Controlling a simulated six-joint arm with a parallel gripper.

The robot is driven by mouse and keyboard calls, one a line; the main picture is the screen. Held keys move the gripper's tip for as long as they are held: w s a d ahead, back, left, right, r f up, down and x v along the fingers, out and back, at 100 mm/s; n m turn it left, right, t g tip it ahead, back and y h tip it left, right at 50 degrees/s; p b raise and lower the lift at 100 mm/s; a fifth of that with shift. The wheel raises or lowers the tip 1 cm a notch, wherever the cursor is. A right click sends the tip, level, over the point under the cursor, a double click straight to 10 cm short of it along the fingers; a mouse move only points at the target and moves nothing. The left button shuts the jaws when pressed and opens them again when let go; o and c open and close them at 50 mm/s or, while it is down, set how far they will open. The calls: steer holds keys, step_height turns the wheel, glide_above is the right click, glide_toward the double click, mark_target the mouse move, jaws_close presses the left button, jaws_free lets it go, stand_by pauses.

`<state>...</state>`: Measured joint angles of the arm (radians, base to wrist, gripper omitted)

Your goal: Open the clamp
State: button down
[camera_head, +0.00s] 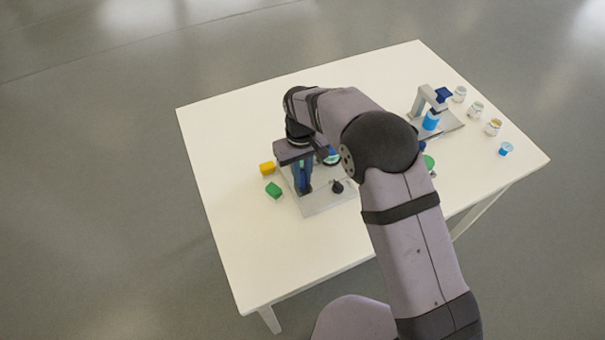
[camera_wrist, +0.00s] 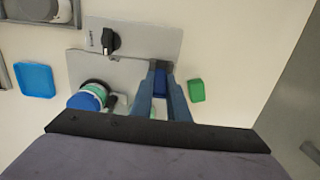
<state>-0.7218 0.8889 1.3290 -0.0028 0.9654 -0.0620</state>
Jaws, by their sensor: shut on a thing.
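My gripper (camera_head: 303,191) reaches down over the near-left metal plate (camera_head: 327,205) on the white table. In the wrist view my gripper's two blue-grey fingers (camera_wrist: 161,105) are closed around a dark blue piece, which looks like the clamp's handle (camera_wrist: 160,82), at the plate's edge. The rest of the clamp is mostly hidden by my fingers and wrist.
A green block (camera_wrist: 196,90) lies just right of my fingers, with a yellow block (camera_head: 267,168) nearby. A blue square piece (camera_wrist: 35,80) lies left of the plate. A second grey station (camera_head: 424,97) and several small jars (camera_head: 476,109) stand at the right. The table's front left is clear.

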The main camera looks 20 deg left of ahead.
steer(key=shift+w+a+g+h+p, duration=0.2)
steer(key=shift+g+h+p, duration=0.2)
steer(key=c, duration=1.7)
jaws_free()
steer(key=shift+r, duration=0.1)
steer(key=shift+w+a+r+b, duration=0.1)
steer(key=shift+r+b, duration=0.4)
steer(key=shift+r, duration=0.7)
steer(key=shift+w+a+r+b, duration=0.15)
steer(key=shift+r+b, duration=0.3)
steer(key=shift+r, duration=0.75)
steer(key=shift+w+a+r+b, duration=0.1)
steer(key=shift+r+b, duration=0.4)
steer(key=shift+r, duration=0.7)
